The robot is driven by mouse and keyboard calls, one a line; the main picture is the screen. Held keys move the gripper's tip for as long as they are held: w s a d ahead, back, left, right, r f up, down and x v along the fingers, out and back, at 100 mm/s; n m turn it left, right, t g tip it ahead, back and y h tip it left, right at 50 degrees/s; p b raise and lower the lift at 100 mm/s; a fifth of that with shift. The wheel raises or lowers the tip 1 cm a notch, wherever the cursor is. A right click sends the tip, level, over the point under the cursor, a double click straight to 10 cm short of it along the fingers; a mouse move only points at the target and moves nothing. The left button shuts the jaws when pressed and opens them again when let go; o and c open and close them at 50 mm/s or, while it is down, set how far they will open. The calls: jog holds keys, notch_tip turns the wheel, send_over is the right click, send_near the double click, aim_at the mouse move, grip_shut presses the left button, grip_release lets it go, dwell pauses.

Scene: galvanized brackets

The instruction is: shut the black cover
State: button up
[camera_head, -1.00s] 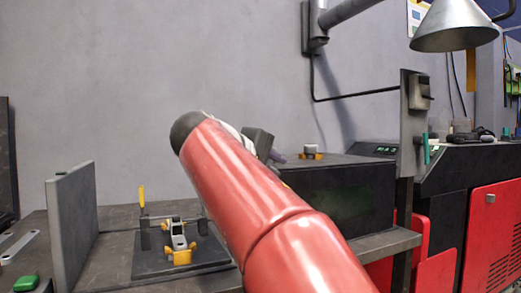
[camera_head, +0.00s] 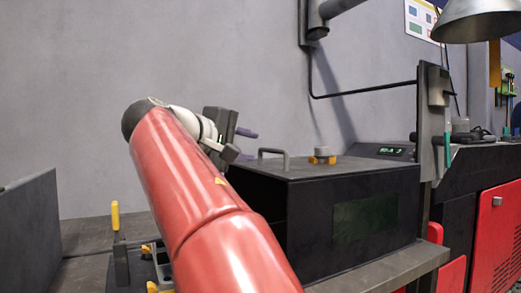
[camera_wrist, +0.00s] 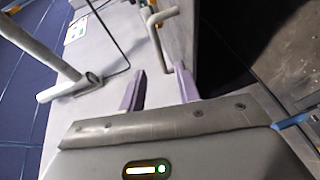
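The black cover (camera_head: 345,171) is the top of a large dark box, seen from the front in the head view. It looks about level there; I cannot tell how far it stands from shut. A grey bent-rod handle (camera_head: 272,153) stands at its left end; it also shows in the wrist view (camera_wrist: 153,38). My gripper (camera_head: 248,145) is just left of the handle, pointing right at it. In the wrist view my gripper (camera_wrist: 160,70) has its two purple fingers apart, with the handle's lower end showing between their tips. Contact cannot be seen.
A yellow-and-grey knob (camera_head: 322,156) sits on the box top. A grey upright plate (camera_head: 28,235) and a yellow-handled clamp (camera_head: 115,216) stand left on the bench. A dark post (camera_head: 432,125) and lamp (camera_head: 467,22) are at the right.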

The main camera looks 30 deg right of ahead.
aim_at(272, 151)
jog(key=p+x, duration=0.1)
jog(key=x, duration=0.6)
jog(key=shift+s+d, duration=0.1)
jog(key=shift+c, duration=0.3)
grip_shut()
